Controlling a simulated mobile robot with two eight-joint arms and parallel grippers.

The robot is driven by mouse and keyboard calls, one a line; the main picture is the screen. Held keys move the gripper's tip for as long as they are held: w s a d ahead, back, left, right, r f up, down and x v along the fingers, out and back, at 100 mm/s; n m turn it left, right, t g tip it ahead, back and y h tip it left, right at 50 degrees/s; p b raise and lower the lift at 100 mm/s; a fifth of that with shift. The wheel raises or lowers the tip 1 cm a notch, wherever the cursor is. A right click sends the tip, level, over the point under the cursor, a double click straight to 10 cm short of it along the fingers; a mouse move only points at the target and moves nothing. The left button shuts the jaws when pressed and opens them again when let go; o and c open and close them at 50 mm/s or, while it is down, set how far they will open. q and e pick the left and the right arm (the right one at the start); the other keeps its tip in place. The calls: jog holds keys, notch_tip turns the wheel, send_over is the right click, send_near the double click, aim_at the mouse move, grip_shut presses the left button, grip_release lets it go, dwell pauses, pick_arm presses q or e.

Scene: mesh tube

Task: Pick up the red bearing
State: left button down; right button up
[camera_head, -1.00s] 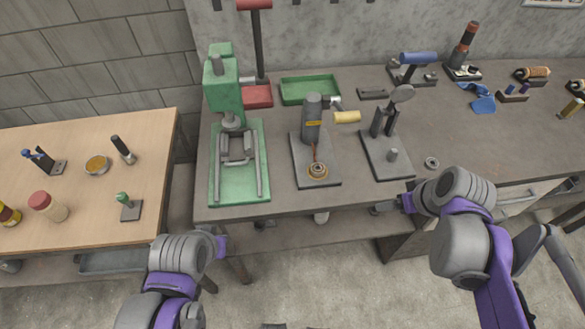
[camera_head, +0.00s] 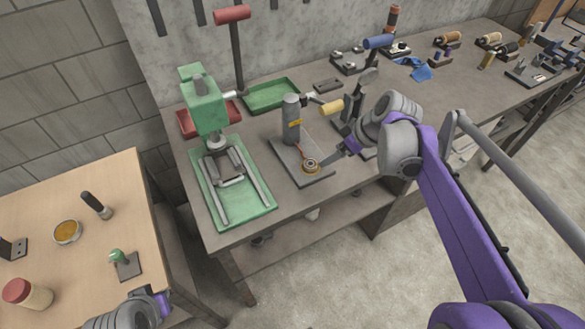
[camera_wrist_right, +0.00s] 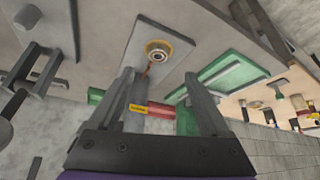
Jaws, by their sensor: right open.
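A round bearing (camera_head: 311,166) with an orange-yellow outer ring and a metal centre sits on the front of a grey plate; I see no plainly red bearing. It also shows in the right wrist view (camera_wrist_right: 158,50), just beyond the gap between the fingers. My right gripper (camera_wrist_right: 160,78) is open and empty. In the head view my right gripper (camera_head: 330,160) is close to the bearing's right side; contact cannot be told. My left gripper (camera_head: 163,304) is at the bottom left near the wooden table, its jaws unclear.
A grey cylinder (camera_head: 291,120) stands on the plate behind the bearing. A green press (camera_head: 207,108) stands to the left and a green tray (camera_head: 271,95) behind. A fixture with a blue handle (camera_head: 378,41) is further right. The wooden table (camera_head: 60,200) is at left.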

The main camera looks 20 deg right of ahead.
send_near(314, 166)
jog(key=x, duration=0.3)
jog(key=shift+w, duration=0.1)
jog(key=x, duration=0.5)
jog(key=shift+w+a, duration=0.2)
jog(key=shift+w, duration=0.2)
grip_shut()
